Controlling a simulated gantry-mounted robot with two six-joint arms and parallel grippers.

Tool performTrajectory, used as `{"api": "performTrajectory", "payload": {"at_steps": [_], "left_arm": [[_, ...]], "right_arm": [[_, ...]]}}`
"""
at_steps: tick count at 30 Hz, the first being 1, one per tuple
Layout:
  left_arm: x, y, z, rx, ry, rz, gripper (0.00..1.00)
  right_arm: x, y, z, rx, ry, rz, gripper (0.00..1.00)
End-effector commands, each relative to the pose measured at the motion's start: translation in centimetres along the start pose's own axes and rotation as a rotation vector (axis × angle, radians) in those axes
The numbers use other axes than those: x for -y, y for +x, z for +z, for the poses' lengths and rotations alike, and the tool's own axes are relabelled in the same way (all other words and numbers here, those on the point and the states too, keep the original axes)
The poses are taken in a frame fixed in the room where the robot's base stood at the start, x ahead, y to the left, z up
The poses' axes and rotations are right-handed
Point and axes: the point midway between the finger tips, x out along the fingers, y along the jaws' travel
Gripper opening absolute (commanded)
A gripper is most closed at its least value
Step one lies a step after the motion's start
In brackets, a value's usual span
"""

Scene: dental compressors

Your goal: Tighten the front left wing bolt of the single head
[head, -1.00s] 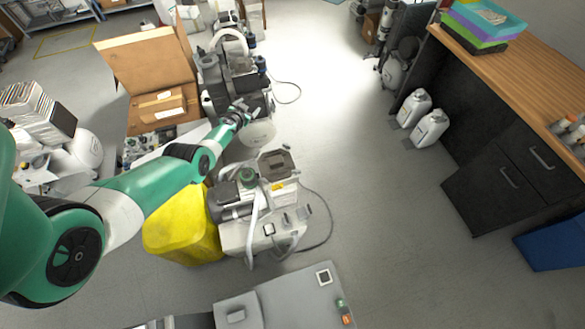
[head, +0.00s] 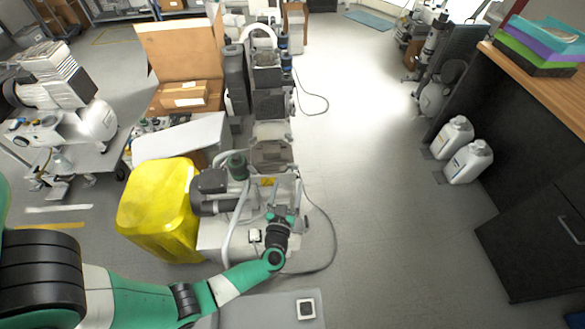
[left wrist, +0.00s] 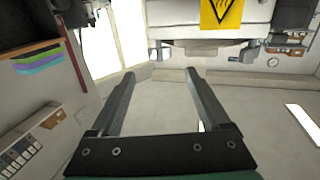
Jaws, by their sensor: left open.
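The nearest compressor unit (head: 212,236) stands in the middle of the head view, with a dark motor, a hose and a small yellow label; I cannot tell whether it is the single head. My left gripper (head: 281,213) is over its right front part in the head view. In the left wrist view the left gripper (left wrist: 160,74) is open with nothing between its fingers. A pale housing with a yellow warning label (left wrist: 222,12) shows beyond the fingertips at the top. No wing bolt can be made out in either view. My right gripper is not in view.
A yellow bin (head: 155,205) stands just left of the compressor. More equipment and an open cardboard box (head: 180,52) are behind. A cable lies on the floor to the right. White jugs (head: 468,161) stand by a dark cabinet (head: 535,240). The floor between is clear.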

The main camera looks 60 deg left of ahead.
Motion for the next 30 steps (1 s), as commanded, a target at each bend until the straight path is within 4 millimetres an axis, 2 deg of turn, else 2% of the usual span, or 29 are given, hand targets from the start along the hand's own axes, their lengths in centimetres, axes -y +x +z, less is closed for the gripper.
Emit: {"api": "performTrajectory", "payload": {"at_steps": [6,12,16,22,23,30], "left_arm": [[0.1,5.2,0.5,-0.003,-0.003,-0.006,0.8],[0.1,8.3,0.3,-0.002,0.0,-0.003,0.8],[0.0,9.0,0.1,-0.001,-0.001,-0.001,0.8],[0.0,9.0,0.0,-0.001,0.0,-0.001,0.8],[0.0,9.0,0.0,-0.001,0.0,-0.001,0.78],[0.0,9.0,0.0,-0.001,0.0,-0.001,0.35]], "right_arm": [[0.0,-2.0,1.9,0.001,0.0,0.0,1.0],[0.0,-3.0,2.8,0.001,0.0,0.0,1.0],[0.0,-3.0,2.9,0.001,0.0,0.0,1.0],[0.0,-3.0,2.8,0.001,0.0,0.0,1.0],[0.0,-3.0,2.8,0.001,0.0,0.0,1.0],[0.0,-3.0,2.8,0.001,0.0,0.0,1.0]]}}
